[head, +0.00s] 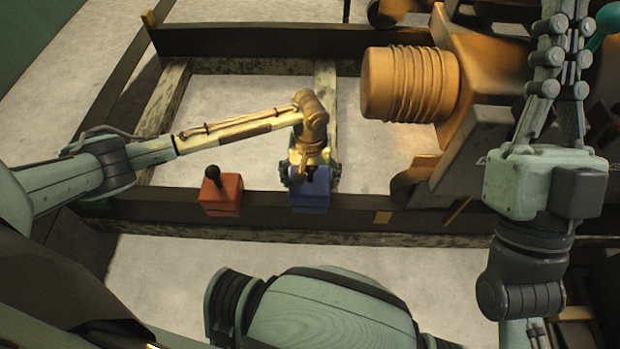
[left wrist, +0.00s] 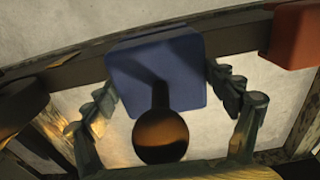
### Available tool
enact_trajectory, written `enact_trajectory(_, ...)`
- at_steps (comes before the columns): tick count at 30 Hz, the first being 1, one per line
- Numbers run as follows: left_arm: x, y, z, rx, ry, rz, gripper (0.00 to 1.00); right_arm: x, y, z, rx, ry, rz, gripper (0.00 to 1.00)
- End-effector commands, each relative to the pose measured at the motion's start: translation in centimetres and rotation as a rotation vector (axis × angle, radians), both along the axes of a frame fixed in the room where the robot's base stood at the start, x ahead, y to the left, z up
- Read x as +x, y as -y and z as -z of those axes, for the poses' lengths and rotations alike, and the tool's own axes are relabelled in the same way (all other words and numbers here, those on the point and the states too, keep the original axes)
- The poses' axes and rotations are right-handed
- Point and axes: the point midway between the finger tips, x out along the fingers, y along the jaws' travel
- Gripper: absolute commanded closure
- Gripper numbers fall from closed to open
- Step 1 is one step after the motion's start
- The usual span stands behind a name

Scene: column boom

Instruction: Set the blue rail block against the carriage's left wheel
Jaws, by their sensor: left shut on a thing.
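The blue rail block (head: 311,195) is at the near dark rail, left of the carriage; I cannot tell whether it touches the rail. My left gripper (head: 313,178) is shut on it from above. The left wrist view shows the blue block (left wrist: 150,62) between the two fingers (left wrist: 168,115), its dark ball knob (left wrist: 160,137) toward the palm. The orange-brown carriage (head: 475,75) stands at right. Its left wheel (head: 414,182) is at the near rail, with a clear gap between it and the block. My right gripper (head: 566,60) is raised at right, apart from the block; its finger opening is unclear.
A red block (head: 221,194) with a black knob sits on the near rail (head: 270,212), left of the blue one. A yellow mark (head: 382,217) is on that rail between the blue block and the wheel. A ribbed drum (head: 412,83) juts left from the carriage.

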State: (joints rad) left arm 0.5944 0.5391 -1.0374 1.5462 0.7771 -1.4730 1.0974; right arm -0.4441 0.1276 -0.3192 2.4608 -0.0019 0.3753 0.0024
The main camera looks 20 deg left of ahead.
Motion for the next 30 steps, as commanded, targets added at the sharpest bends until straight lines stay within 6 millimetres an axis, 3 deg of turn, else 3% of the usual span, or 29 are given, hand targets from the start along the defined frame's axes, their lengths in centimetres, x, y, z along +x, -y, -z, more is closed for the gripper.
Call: enact_trajectory(30,0.2,0.1,-0.2,-0.002,0.004,0.0,0.74,0.0,0.0,-1.4,0.0,0.0,0.0,1.0)
